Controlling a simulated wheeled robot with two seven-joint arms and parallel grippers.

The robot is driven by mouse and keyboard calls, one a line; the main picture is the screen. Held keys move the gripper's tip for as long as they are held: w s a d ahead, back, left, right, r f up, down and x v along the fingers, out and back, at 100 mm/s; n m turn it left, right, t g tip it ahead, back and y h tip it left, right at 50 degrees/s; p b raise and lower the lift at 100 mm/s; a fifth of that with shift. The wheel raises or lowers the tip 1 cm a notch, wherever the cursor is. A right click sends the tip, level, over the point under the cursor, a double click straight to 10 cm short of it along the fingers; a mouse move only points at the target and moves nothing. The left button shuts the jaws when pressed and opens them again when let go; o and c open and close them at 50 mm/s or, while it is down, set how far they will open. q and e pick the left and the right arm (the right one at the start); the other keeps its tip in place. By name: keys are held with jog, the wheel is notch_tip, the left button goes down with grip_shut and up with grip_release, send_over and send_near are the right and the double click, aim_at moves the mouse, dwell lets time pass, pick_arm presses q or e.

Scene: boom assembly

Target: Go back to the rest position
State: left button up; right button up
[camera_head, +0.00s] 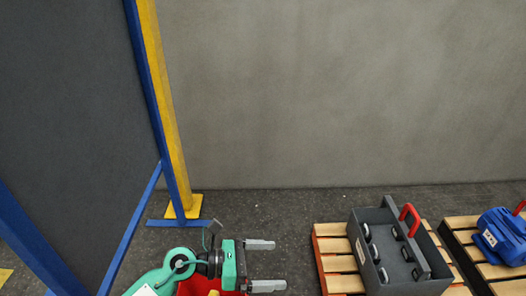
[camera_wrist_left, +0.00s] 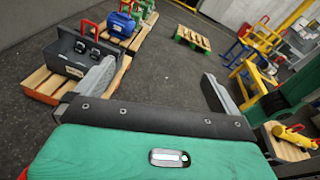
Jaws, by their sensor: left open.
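My left gripper (camera_head: 262,265) comes in at the bottom of the head view, with its green and grey arm behind it. Its two grey fingers point right and stand apart, with nothing between them. In the left wrist view the open fingers (camera_wrist_left: 160,95) frame bare dark floor. The fingertips are to the left of a wooden pallet and apart from it. My right gripper is in neither view.
A grey bin (camera_head: 408,272) with dark rings and a red handle stands on a wooden pallet (camera_head: 330,262). A yellow post (camera_head: 170,110) and blue-framed dark panel (camera_head: 65,110) stand left. Another pallet (camera_wrist_left: 193,38) lies across open floor.

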pick_arm(q)
notch_tip(320, 180, up, 8)
jog(key=w+a+n+t+h, duration=0.2)
jog(key=a+n+t+h, duration=0.1)
jog(key=n+t, duration=0.7)
jog(key=w+a+r+n+t+y, duration=0.1)
jog(key=w+a+n+t+y, duration=0.2)
jog(key=a+n+t+y, duration=0.9)
jog(key=s+a+f+n+g+y, duration=0.35)
jog(key=f+n+g, duration=0.2)
jog(key=n, duration=0.45)
jog(key=s+a+f+n+g+y, duration=0.2)
jog(key=a+f+n+g+y, duration=0.4)
jog(key=n, duration=0.4)
jog(key=s+f+n+g+h, duration=0.1)
jog(key=s+f+n+g, duration=0.25)
jog(key=s+f, duration=0.4)
jog(key=s+f+n+g+h, duration=0.25)
jog(key=s+f+g, duration=0.2)
jog(key=s, duration=0.65)
notch_tip(320, 180, down, 30)
jog(key=g, duration=0.2)
jog(key=s+a+f+g, duration=0.1)
jog(key=s+a+f, duration=0.1)
jog(key=s+f, duration=1.7)
jog(key=shift+s+a+f+y, duration=0.35)
jog(key=shift+f+y, duration=0.05)
jog(key=shift+f, duration=0.05)
